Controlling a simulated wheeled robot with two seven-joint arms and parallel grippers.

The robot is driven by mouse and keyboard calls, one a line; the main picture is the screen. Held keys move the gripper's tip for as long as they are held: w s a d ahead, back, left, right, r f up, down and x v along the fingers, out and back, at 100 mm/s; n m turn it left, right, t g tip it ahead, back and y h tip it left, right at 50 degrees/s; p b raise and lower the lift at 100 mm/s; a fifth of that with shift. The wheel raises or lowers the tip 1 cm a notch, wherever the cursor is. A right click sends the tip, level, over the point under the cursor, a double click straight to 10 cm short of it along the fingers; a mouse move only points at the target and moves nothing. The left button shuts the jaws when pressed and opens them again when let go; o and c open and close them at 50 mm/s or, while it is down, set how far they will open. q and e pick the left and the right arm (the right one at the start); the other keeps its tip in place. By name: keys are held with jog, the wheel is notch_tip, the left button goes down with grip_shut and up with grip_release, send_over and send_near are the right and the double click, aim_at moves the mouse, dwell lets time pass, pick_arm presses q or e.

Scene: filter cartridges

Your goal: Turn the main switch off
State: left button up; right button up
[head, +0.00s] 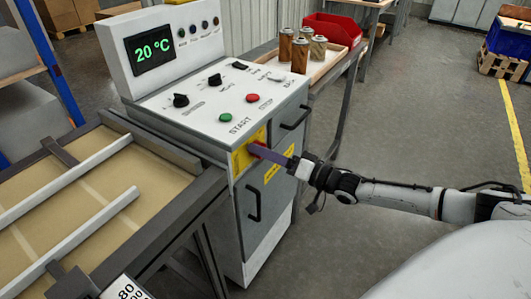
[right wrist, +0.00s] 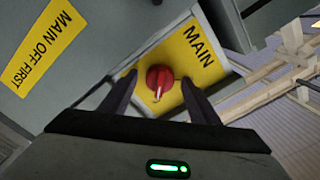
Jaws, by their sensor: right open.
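The main switch is a red rotary knob (right wrist: 160,80) on a yellow plate (right wrist: 195,45) marked MAIN, seen in the right wrist view. In the head view the plate (head: 240,160) is on the front of the grey control cabinet (head: 210,125), and the knob is mostly hidden behind my gripper. My right gripper (head: 257,150) is at the plate. In the right wrist view its two fingers (right wrist: 158,98) stand apart, one on each side of the knob, with gaps visible. I cannot tell how far the tips are from the plate. My left gripper is not in view.
The cabinet top has a green START button (head: 226,118), a red button (head: 253,98) and several black knobs. A display (head: 155,50) reads 20 °C. A yellow MAIN OFF FIRST label (right wrist: 42,45) is beside the switch.

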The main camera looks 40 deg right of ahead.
jog(key=shift+c, duration=0.4)
jog(key=c, duration=1)
jog(key=shift+n, duration=0.3)
jog(key=shift+n+p, duration=0.95)
jog(key=shift+n, duration=7.65)
